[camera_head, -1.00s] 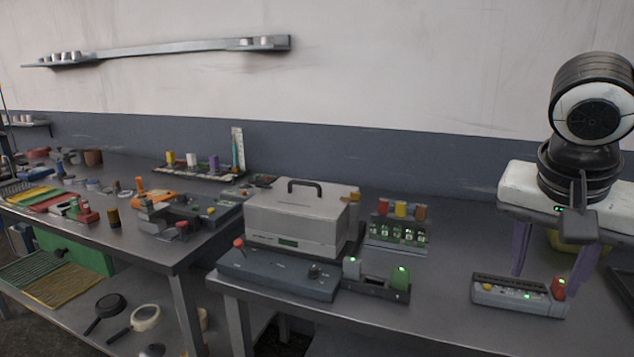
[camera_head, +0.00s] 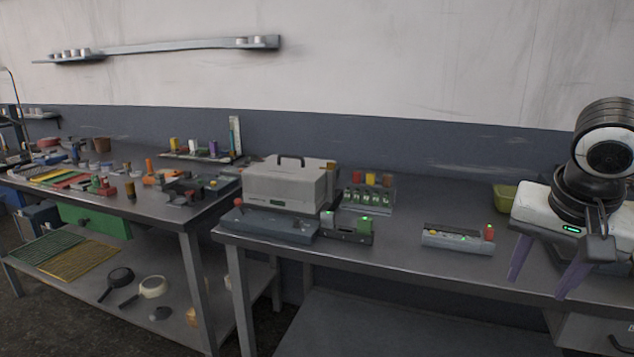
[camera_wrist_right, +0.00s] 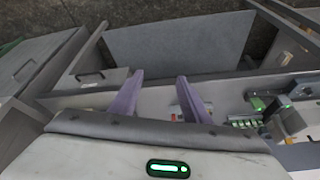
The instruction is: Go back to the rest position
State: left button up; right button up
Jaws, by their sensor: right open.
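My right gripper (camera_head: 545,268) is at the right of the head view, with its two purple fingers spread and pointing down. It is open, with nothing between the fingers, near the front edge of the right workbench (camera_head: 385,258). In the right wrist view the fingers of the gripper (camera_wrist_right: 156,90) also stand apart and empty. My left gripper is in no view. Two pans, a dark one (camera_head: 121,274) and a pale one (camera_head: 153,287), lie on the lower shelf (camera_head: 190,316) of the left bench.
A grey box with a handle (camera_head: 285,185) stands on the right bench behind a dark control unit (camera_head: 262,226). A small device with buttons (camera_head: 457,239) lies left of my right gripper. A yellow-green container (camera_head: 504,197) stands behind. The bench's front middle is clear.

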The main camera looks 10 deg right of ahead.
jog(key=s+d+f+n+t+y, duration=0.15)
jog(key=d+f, duration=0.25)
jog(key=f, duration=0.8)
jog(key=d+f+n+y, duration=0.1)
jog(key=d+f+n, duration=0.15)
jog(key=f, duration=0.85)
jog(key=s+a+f+n, duration=0.15)
jog(key=s+f, duration=0.25)
jog(key=f, duration=0.5)
jog(key=s+a+f+n+t, duration=0.1)
jog(key=s+a+f, duration=0.2)
jog(key=a, duration=0.4)
jog(key=s+a+f+n+y, duration=0.1)
jog(key=s+a+f+n, duration=0.1)
jog(key=a+f, duration=0.3)
jog(key=s+a+f+n+t+y, duration=0.1)
jog(key=s+a+f, duration=0.3)
jog(key=a, duration=0.5)
jog(key=shift+s+f+t, duration=0.25)
jog(key=shift+f+t, duration=0.1)
jog(key=shift+f, duration=0.15)
jog(key=shift+n+t+y, duration=0.35)
jog(key=shift+n+t, duration=0.05)
jog(key=shift+n, duration=0.45)
jog(key=a, duration=0.6)
jog(key=shift+s+a+r, duration=0.15)
jog(key=shift+s+r, duration=0.1)
jog(key=shift+s, duration=0.05)
jog(key=shift+c, duration=0.5)
